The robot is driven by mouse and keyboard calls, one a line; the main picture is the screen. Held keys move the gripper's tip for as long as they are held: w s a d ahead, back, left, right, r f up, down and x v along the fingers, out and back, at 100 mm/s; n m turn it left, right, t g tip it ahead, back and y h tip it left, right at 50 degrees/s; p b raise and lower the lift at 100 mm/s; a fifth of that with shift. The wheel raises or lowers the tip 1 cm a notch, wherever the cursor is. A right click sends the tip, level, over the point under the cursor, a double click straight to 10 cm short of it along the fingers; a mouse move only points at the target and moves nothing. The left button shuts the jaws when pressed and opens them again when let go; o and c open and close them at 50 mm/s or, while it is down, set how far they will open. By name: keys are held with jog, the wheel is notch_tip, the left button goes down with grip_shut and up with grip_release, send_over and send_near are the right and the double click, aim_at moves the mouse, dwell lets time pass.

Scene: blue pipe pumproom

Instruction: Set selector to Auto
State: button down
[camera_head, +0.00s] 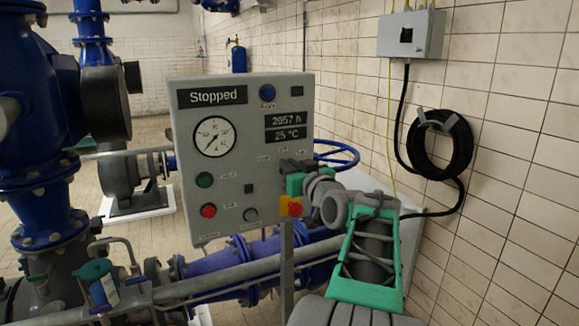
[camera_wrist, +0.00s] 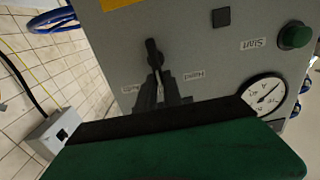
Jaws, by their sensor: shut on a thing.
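The grey control panel (camera_head: 240,140) has a selector on its right side. The selector (camera_wrist: 152,52) shows in the wrist view as a small black handle, roughly upright in that picture with a slight tilt. Labels sit around it; "Hand" (camera_wrist: 194,75) reads on one side and a partly covered label (camera_wrist: 130,89) is on the other. My gripper (camera_wrist: 160,88) is shut on the selector, its dark fingertips at the handle. In the head view my gripper (camera_head: 286,167) hides the selector. Which label the handle points to I cannot tell.
The panel display (camera_head: 212,96) reads "Stopped". Green (camera_head: 204,180) and red (camera_head: 208,211) buttons and a gauge (camera_head: 214,137) are on the panel. A red-and-yellow emergency stop (camera_head: 291,208) sits just below my gripper. Blue pipes (camera_head: 230,265) run behind; a tiled wall (camera_head: 510,150) is right.

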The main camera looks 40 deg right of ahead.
jog(key=shift+d+m, duration=0.1)
jog(key=shift+m, duration=0.3)
jog(key=shift+s+d+f+m+b, duration=0.15)
jog(key=shift+d+m, duration=0.15)
jog(key=shift+m, duration=1.05)
jog(key=shift+s+d+f+m+b, duration=0.1)
jog(key=shift+d+m, duration=0.15)
jog(key=shift+m, duration=1.15)
jog(key=shift+s+d+f+m+b, duration=0.15)
jog(key=shift+d+m, duration=0.15)
jog(key=shift+m, duration=1.05)
jog(key=shift+w, duration=0.1)
jog(key=c, duration=1.5)
grip_release()
jog(key=b+v, duration=0.1)
jog(key=v, duration=0.6)
jog(key=shift+s+a+b, duration=0.15)
jog(key=shift+s+b, duration=0.15)
jog(key=shift+s, duration=0.1)
